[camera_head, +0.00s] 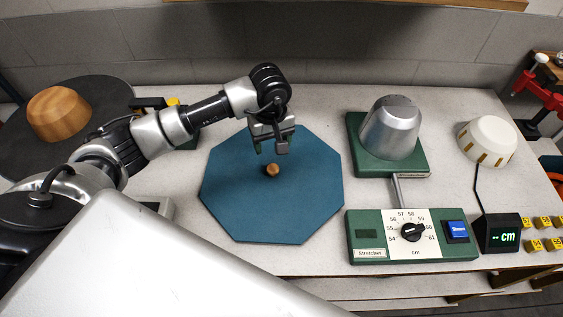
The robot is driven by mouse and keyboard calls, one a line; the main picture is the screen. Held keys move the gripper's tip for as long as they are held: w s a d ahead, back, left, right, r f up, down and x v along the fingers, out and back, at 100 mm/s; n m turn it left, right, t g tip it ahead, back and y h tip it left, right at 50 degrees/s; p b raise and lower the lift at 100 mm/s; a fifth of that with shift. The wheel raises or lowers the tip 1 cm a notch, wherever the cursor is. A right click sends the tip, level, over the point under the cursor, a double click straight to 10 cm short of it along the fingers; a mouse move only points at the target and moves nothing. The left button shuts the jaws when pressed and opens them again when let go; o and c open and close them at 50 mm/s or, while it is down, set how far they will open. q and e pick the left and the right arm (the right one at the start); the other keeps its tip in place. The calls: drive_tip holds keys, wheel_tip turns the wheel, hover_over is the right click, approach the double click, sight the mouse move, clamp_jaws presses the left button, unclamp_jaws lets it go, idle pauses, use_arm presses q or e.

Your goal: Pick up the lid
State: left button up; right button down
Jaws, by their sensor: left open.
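The lid (272,215) is a flat blue octagon with a small round wooden knob (273,170) at its middle. It lies on the light speckled worktop in the middle of the camera_head view. My left gripper (271,149) is open and empty, fingers pointing down, just behind and above the knob in the picture. The exact height gap cannot be told. Part of the lid's far edge is hidden by the gripper. My right gripper is not in view.
A metal hat form (389,128) on a green base stands right of the lid. A green stretcher panel (377,248) with a dial sits in front of it. A wooden block (58,113) on a dark disc is at left. A white domed piece (487,140) and cm display (497,235) are at right.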

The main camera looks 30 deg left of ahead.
use_arm(q)
drive_tip(key=p, duration=0.1)
hover_over(273, 167)
drive_tip(key=f, duration=0.4)
drive_tip(key=shift+s+a, duration=0.2)
drive_tip(key=shift+s, duration=0.15)
drive_tip(key=shift+w+f, duration=0.1)
drive_tip(key=shift+f, duration=0.25)
drive_tip(key=f+p, duration=0.2)
drive_tip(key=f, duration=0.2)
drive_tip(key=shift+w+d+f+p, duration=0.15)
drive_tip(key=shift+d+f+p, duration=0.1)
drive_tip(key=shift+p, duration=0.15)
drive_tip(key=shift+f, duration=0.35)
drive_tip(key=c, duration=1)
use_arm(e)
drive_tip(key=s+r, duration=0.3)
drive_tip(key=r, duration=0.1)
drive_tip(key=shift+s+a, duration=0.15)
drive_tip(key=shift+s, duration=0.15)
use_arm(q)
drive_tip(key=shift+c, duration=0.2)
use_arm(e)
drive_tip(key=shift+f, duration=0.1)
